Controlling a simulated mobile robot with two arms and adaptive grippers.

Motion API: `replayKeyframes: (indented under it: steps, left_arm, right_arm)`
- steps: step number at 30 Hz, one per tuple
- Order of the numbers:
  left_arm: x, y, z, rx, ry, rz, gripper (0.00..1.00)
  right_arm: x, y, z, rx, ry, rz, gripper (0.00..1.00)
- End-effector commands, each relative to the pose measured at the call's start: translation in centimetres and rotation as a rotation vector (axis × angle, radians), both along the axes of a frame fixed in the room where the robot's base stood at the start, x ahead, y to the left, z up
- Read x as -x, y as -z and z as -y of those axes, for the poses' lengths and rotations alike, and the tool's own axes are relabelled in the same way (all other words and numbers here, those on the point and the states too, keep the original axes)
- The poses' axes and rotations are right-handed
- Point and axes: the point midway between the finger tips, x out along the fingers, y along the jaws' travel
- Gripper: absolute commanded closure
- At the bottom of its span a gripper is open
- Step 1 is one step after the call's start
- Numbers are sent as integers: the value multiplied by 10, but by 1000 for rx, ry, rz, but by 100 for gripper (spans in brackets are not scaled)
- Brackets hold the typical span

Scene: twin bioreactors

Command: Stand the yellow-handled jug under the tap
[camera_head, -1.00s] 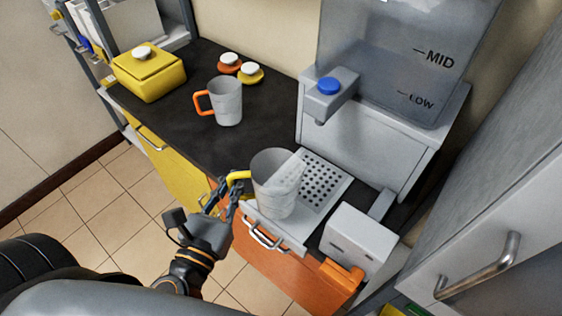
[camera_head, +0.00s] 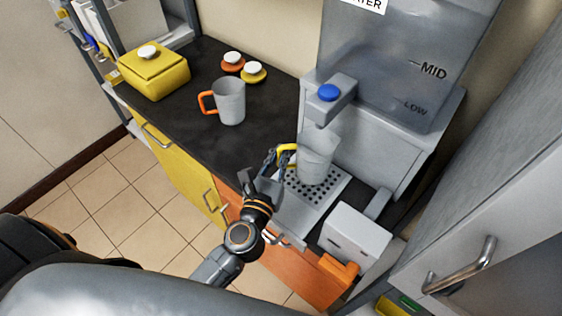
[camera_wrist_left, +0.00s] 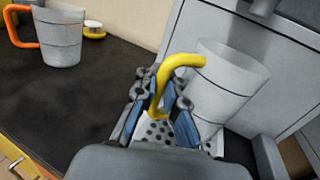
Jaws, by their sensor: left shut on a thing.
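The yellow-handled jug (camera_head: 317,158) is a grey translucent jug. It is upright over the perforated drip tray (camera_head: 323,193), just below the tap (camera_head: 330,97) with its blue button. I cannot tell whether its base touches the tray. My left gripper (camera_head: 280,158) is shut on the jug's yellow handle, and the jug body also shows in the left wrist view (camera_wrist_left: 228,85). The fingers (camera_wrist_left: 163,95) close around the handle there. The orange-handled jug (camera_head: 230,101) stands on the dark counter to the left. My right gripper is not in view.
A yellow lidded box (camera_head: 153,73) and two white-knobbed lids, orange (camera_head: 232,65) and yellow (camera_head: 254,75), sit at the back left. A grey box with an orange lever (camera_head: 355,236) stands right of the tray. The counter between the jugs is clear.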

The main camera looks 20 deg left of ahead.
Motion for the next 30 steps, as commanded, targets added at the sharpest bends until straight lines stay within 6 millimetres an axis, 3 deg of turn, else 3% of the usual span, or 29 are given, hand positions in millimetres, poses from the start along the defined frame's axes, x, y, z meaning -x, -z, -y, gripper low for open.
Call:
replayKeyframes:
  steps: [1,4,18,19,22,30]
  left_arm:
    - [0,14,0,-2,0,-2,100]
    - [0,27,0,0,0,-2,100]
    - [-3,34,1,1,-1,-1,100]
    - [-3,33,1,1,-1,-1,88]
    - [-3,32,1,1,-1,-1,68]
    - [-3,32,1,1,0,-1,67]
  right_arm:
    - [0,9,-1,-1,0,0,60]
    - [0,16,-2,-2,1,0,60]
    - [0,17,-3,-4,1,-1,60]
    - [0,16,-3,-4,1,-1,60]
    - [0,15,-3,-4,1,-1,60]
    - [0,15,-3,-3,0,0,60]
